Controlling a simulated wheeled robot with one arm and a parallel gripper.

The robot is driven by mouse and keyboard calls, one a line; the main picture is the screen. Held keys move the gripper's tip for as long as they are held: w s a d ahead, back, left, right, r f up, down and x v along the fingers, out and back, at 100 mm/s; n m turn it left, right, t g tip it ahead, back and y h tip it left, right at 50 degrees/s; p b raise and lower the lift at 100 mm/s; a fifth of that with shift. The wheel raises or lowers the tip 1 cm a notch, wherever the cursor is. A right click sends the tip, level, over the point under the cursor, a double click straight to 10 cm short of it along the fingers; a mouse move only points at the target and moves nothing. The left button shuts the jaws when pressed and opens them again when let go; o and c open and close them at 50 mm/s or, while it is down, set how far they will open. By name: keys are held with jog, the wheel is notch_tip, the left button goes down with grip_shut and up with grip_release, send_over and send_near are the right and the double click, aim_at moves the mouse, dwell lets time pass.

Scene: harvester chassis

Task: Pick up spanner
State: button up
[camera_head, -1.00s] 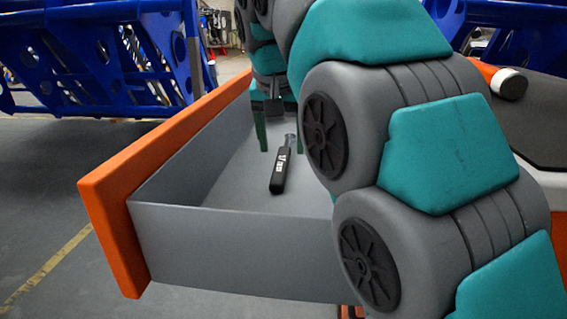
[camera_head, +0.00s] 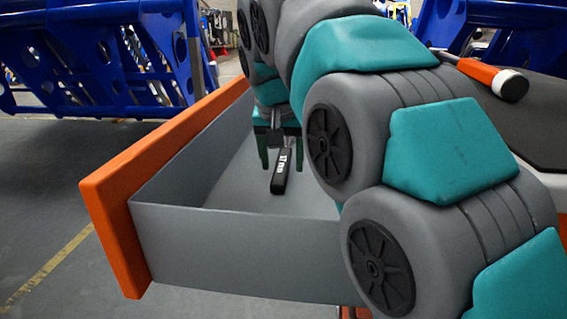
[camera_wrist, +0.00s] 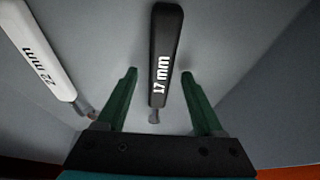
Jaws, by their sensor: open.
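A black-handled tool marked "17 mm", seemingly the spanner (camera_head: 281,175), lies in the open grey drawer (camera_head: 230,245). It also shows in the wrist view (camera_wrist: 165,50), handle pointing away and its short metal end towards my gripper's palm. My gripper (camera_wrist: 158,74) is open, with one green finger on each side of the black tool and gaps between. In the head view, my gripper (camera_head: 282,168) hangs inside the drawer over the tool. A white-handled tool marked "22 mm" (camera_wrist: 42,58) lies left of the left finger in the wrist view. I cannot see it in the head view.
The drawer has an orange front (camera_head: 120,220) and grey side walls. Blue metal frames (camera_head: 90,60) stand behind. My arm covers the drawer's right part.

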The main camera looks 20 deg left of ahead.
jog(key=shift+f, duration=0.15)
dwell(0.3)
grip_shut()
dwell(1.2)
